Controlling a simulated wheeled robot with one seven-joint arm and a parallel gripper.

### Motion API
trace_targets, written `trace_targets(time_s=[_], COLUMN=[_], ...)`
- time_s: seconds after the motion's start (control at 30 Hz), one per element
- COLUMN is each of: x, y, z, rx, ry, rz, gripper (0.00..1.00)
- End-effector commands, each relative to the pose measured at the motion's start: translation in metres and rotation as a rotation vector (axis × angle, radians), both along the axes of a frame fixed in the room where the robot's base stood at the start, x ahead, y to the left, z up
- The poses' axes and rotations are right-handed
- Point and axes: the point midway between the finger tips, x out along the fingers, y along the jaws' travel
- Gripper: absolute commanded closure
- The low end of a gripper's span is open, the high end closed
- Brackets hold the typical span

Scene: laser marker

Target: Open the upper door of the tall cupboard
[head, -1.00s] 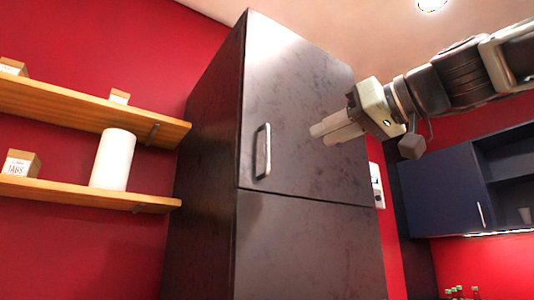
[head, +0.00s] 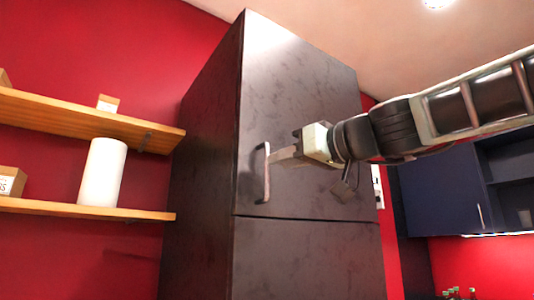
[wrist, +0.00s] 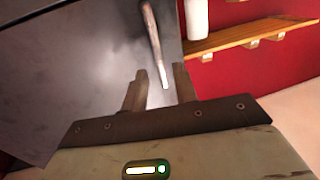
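The tall dark cupboard has an upper door (head: 300,110) that is closed flush above the lower door (head: 300,258). A vertical metal bar handle (head: 266,172) sits near the upper door's left edge. My gripper (head: 272,160) is right at the handle in the head view, its fingers pointing left. In the wrist view, my gripper (wrist: 159,86) has its two fingers apart, and the handle (wrist: 154,42) runs down toward the gap between them. I cannot tell whether either finger touches the handle.
Two wooden shelves (head: 60,207) are on the red wall at left, holding a white cylinder (head: 103,172) and small boxes (head: 108,103). A blue wall cabinet (head: 440,190) is at right. The space in front of the cupboard's left side looks free.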

Motion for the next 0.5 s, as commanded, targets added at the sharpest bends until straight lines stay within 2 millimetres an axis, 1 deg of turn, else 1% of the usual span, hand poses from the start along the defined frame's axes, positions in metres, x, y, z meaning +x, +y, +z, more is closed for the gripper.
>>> trace_targets(time_s=[0.03, 0.1, 0.23, 0.37, 0.5], x=[0.008, 0.016, 0.029, 0.036, 0.039], y=[0.007, 0.016, 0.029, 0.037, 0.039], z=[0.004, 0.003, 0.003, 0.001, 0.001], rx=[0.001, 0.001, 0.001, 0.001, 0.001], ry=[0.004, 0.004, 0.002, 0.001, -0.001], rz=[0.002, 0.002, 0.001, 0.001, 0.0], gripper=[0.71, 0.71, 0.71, 0.71, 0.71])
